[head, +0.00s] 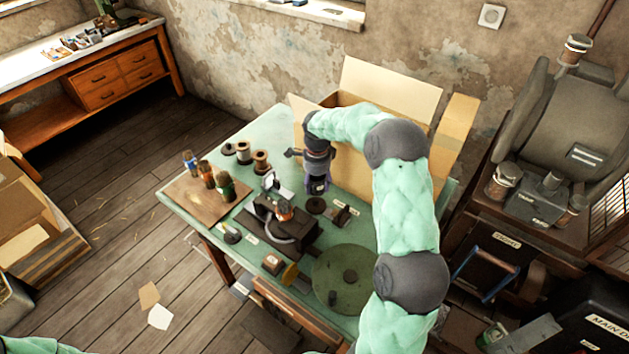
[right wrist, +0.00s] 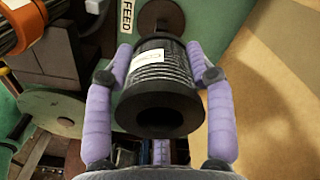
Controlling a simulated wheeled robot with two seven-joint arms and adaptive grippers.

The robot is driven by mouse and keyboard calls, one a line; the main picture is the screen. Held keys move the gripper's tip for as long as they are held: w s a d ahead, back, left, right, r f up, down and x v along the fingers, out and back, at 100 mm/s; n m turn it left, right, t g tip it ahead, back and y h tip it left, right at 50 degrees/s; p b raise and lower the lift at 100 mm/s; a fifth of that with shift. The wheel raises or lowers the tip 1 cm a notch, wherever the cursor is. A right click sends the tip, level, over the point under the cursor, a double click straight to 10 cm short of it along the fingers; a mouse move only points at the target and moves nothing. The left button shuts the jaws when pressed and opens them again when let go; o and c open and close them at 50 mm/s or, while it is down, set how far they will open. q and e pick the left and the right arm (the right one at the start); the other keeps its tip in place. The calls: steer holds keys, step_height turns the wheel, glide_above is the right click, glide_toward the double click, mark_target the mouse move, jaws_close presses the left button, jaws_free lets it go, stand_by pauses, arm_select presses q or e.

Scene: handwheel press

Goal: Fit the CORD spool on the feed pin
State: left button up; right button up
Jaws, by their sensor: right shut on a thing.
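My right gripper (head: 318,178) is above the green table, with purple fingers shut on a dark spool (head: 319,187). The right wrist view shows this black spool (right wrist: 160,78) between the fingers of the gripper (right wrist: 160,75). It has a white label too small to read, and its open bore faces the camera. A round brown disc (head: 316,206) lies on the table just below the spool. In the right wrist view the disc (right wrist: 161,17) shows beyond the spool, next to a FEED label (right wrist: 126,14). My left gripper is out of view.
A dark press (head: 280,222) stands left of the disc, with a large green wheel (head: 343,280) in front. Thread spools (head: 261,161) and a brown board (head: 192,199) with several wrapped bundles are at the left. An open cardboard box (head: 385,95) stands close behind my right arm.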

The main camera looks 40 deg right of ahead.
mark_target(316, 199)
steer(key=shift+w+f+b, duration=0.2)
steer(key=shift+f+b, duration=0.3)
steer(key=shift+f, duration=0.55)
steer(key=shift+f+b, duration=1.75)
steer(key=shift+f, duration=1.2)
steer(key=o, duration=1.3)
steer(key=shift+s, duration=0.1)
step_height(316, 199, up, 12)
steer(key=shift+r, duration=0.1)
